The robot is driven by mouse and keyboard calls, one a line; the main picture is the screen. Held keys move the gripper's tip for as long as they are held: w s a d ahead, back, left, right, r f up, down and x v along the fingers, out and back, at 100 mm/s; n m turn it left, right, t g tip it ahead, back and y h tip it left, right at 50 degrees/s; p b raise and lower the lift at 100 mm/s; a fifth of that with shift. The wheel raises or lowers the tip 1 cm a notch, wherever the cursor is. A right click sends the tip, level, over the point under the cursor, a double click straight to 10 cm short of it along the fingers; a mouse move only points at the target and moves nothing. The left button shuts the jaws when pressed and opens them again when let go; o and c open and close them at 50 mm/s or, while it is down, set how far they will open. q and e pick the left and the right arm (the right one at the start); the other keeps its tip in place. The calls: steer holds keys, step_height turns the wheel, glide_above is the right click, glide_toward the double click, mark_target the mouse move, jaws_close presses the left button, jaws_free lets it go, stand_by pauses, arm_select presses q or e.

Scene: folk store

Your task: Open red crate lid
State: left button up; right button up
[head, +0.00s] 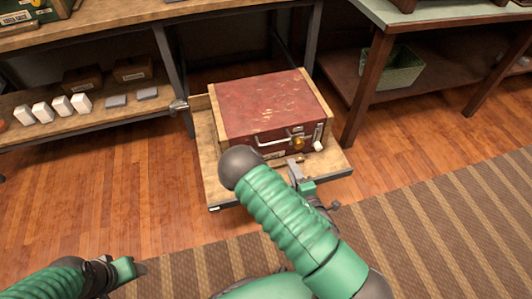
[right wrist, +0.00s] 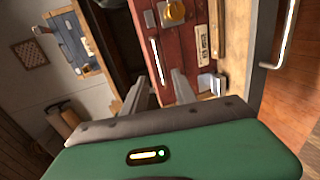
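The red crate (head: 268,103), with a worn red lid and pale wooden edges, sits on a low wooden platform (head: 213,178) with its lid down. Its front carries a metal handle (head: 273,139) and a brass latch (head: 298,143). My right gripper (head: 297,170) is just in front of the crate's front face, partly hidden by my arm. In the right wrist view its two fingers (right wrist: 161,92) are apart with nothing between them, pointing toward the red front (right wrist: 184,55) and the handle (right wrist: 158,62). My left gripper (head: 128,268) is low at the left, away from the crate; its opening is unclear.
A shelf unit (head: 90,118) with white items and small boxes stands left of the crate. A table (head: 371,83) with a green basket (head: 398,72) on its lower shelf stands at the right. A striped rug (head: 440,210) and bare wood floor lie in front.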

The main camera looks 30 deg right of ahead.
mark_target(276, 143)
steer(key=b+x, duration=0.2)
steer(key=x, duration=0.3)
steer(key=b+x, duration=0.2)
steer(key=x, duration=0.3)
steer(key=b+x, duration=0.3)
steer(key=x, duration=0.1)
steer(key=shift+w+a+f, duration=0.15)
steer(key=shift+w+a, duration=0.05)
steer(key=shift+w, duration=0.55)
steer(key=shift+a, duration=0.1)
steer(key=c, duration=0.7)
jaws_close()
